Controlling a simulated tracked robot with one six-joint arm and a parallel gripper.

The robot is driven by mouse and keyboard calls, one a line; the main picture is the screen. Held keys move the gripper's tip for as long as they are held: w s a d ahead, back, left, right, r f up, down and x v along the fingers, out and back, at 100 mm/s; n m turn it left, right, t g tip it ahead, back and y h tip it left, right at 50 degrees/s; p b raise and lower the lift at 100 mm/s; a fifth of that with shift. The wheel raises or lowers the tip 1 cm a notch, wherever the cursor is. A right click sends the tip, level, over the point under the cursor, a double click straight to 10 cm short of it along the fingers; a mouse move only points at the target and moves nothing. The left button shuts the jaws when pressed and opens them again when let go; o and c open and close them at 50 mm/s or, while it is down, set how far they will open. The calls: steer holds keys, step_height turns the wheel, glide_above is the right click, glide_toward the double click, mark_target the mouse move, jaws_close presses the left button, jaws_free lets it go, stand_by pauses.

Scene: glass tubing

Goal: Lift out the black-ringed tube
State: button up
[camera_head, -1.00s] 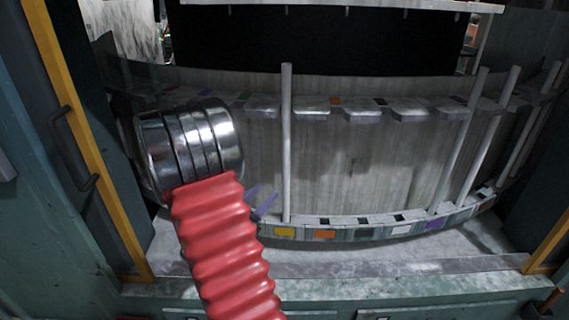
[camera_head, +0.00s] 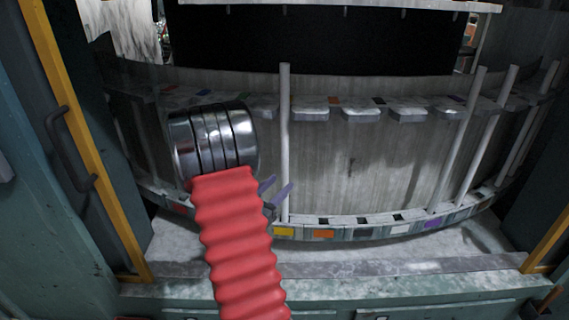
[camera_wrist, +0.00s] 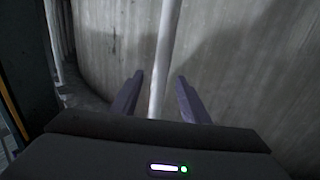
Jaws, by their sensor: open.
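A pale upright tube (camera_head: 284,130) stands in the curved rack (camera_head: 345,236), at the yellow label. I see no black ring on it or on the other tubes, so I cannot tell which is the black-ringed one. My gripper (camera_head: 280,188) has its purple fingers apart, close to the lower part of this tube. In the wrist view the tube (camera_wrist: 164,55) appears between the two open fingers (camera_wrist: 158,92), nearer the left one. Whether it is fully between them in depth is unclear. Nothing is held.
Several other pale tubes stand upright at the right of the rack, one of them here (camera_head: 460,140). Upper holders (camera_head: 360,114) stick out from the curved grey wall (camera_head: 350,170). A yellow-edged frame post (camera_head: 85,130) stands at the left. The middle of the rack looks empty.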

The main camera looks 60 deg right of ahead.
steer(key=shift+s+d, duration=0.15)
steer(key=shift+d, duration=1.2)
steer(key=d, duration=0.5)
steer(key=shift+s+d, duration=0.1)
steer(key=shift+s, duration=0.15)
steer(key=shift+c, duration=0.3)
jaws_close()
